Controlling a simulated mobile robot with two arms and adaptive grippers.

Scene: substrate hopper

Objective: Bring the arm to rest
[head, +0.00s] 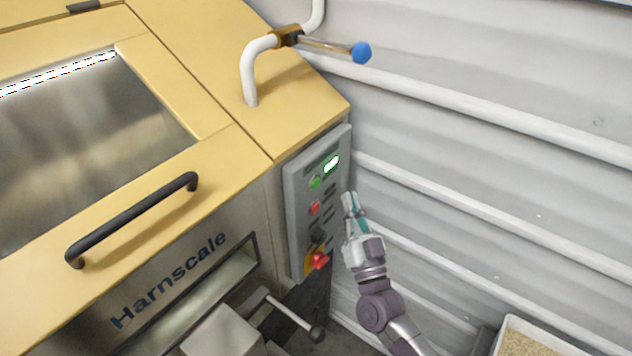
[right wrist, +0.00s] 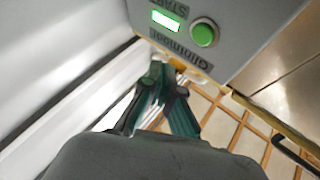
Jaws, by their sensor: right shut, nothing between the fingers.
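My right gripper (head: 352,203) is shut and empty. In the head view it stands beside the right edge of the grey control panel (head: 297,220), in front of the ribbed wall. In the right wrist view its fingers (right wrist: 168,85) are together below the panel (right wrist: 245,40). The panel has a lit green display (head: 331,164), a green button (head: 315,182), a red button (head: 314,208) and a red rotary switch on yellow (head: 319,261). The green button also shows large in the right wrist view (right wrist: 204,33). I cannot tell whether the gripper touches the panel. My left gripper is not in view.
The yellow hopper machine (head: 215,60) fills the left, with a black handle (head: 130,220) on its lid. A lever with a black knob (head: 317,333) sticks out below. A blue-ended valve lever (head: 361,52) is above. A bin of grain (head: 530,344) stands at lower right.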

